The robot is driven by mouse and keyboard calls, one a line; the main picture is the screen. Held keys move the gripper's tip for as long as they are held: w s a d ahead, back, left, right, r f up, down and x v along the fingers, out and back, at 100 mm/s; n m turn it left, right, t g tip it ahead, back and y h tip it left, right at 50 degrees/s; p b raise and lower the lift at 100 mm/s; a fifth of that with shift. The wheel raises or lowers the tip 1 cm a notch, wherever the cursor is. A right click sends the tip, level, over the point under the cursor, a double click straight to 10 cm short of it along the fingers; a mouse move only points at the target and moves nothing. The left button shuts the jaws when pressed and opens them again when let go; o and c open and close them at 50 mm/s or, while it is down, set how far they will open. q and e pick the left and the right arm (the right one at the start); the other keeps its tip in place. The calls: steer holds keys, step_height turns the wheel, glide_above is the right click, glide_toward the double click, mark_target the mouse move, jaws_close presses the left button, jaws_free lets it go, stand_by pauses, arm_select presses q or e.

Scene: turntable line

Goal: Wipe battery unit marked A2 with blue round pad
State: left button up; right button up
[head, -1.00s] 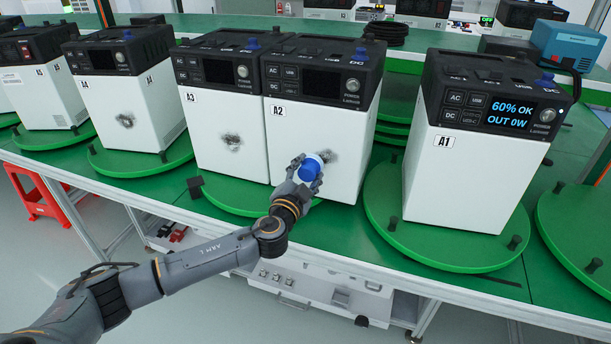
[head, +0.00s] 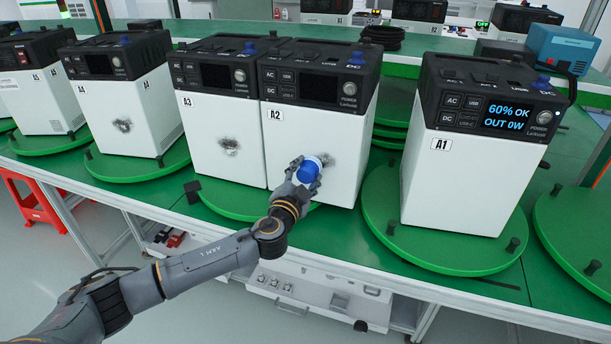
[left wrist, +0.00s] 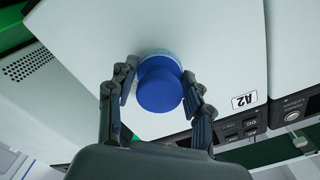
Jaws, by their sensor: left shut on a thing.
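The battery unit marked A2 (head: 307,170) stands on a green turntable beside unit A3, a white box with a black top. A dark smudge (head: 330,162) shows on its front, partly hidden by the pad. My left gripper (head: 298,180) is shut on the blue round pad (head: 308,172) and holds it at A2's front, over the left part of the smudge. The left wrist view shows the blue pad (left wrist: 160,88) between the fingers, close against the white face; whether it touches is hard to tell. The A2 label (left wrist: 245,100) shows there too. My right gripper is not in view.
Unit A3 (head: 215,130) stands close at A2's left, with a smudge on its front. Unit A1 (head: 455,180) stands apart on its own green turntable (head: 385,205) at the right, its screen lit. Small black posts stand on the turntable rims.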

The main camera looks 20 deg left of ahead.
mark_target(321, 168)
arm_select(q)
steer(key=shift+w, duration=0.45)
steer(key=shift+s+d+b, duration=0.15)
steer(key=shift+d+b, duration=0.15)
steer(key=shift+d, duration=1.55)
steer(key=shift+d+b, duration=0.45)
steer(key=shift+d, duration=1.2)
steer(key=shift+a, duration=0.1)
steer(key=shift+w+a+r, duration=0.1)
steer(key=shift+w+a, duration=0.1)
steer(key=shift+a, duration=1.65)
